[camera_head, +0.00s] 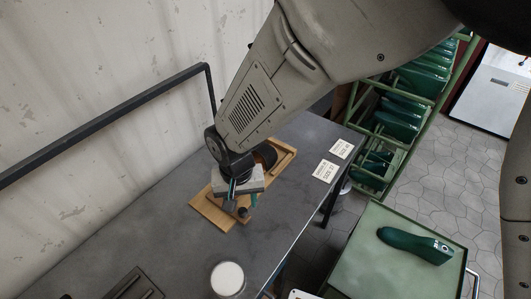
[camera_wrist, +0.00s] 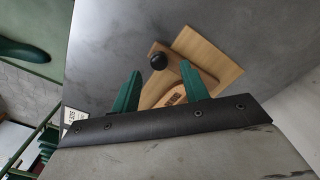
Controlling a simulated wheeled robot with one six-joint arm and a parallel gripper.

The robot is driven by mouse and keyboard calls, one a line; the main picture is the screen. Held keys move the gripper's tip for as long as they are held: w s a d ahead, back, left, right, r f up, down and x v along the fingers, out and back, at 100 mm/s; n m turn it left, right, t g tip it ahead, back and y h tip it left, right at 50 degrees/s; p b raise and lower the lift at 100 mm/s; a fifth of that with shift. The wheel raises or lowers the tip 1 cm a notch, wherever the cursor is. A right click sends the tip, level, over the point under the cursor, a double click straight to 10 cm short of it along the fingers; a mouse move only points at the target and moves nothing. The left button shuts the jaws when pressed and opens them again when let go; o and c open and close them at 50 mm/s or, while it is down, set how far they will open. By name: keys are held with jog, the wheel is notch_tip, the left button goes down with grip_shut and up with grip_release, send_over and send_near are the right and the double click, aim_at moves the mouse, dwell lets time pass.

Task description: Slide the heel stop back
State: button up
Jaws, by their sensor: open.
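The heel stop looks to be the small wooden block with a round black knob (camera_wrist: 158,62), seen in the wrist view on a light wooden board (camera_wrist: 213,58). In the head view the board (camera_head: 207,212) lies on the grey bench and the knob (camera_head: 243,212) shows near its front end. My gripper (camera_head: 241,201) is over the board, open and empty. In the wrist view its two green fingers (camera_wrist: 160,68) stand apart, one each side of the knob in the picture; I cannot tell whether they touch it. A pale wooden piece with a dark mark (camera_wrist: 172,97) shows between the fingers, partly hidden.
Two white labels (camera_head: 326,171) lie by the bench's right edge. A white round container (camera_head: 228,278) and a dark tray (camera_head: 133,285) are at the front. A green cart (camera_head: 362,262) with a green shoe last (camera_head: 412,244) stands right. A dark rail (camera_head: 110,119) runs along the wall.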

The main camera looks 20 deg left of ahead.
aim_at(242, 210)
jog(key=shift+f, duration=1.85)
grip_shut()
jog(key=shift+s+a, duration=0.2)
jog(key=shift+s, duration=0.55)
jog(key=shift+s+a, duration=0.2)
jog(key=shift+s, duration=0.55)
jog(key=shift+s+a, duration=0.2)
jog(key=shift+s, duration=0.55)
grip_release()
jog(key=shift+s+a, duration=0.1)
jog(key=shift+s, duration=0.1)
jog(key=shift+w, duration=0.1)
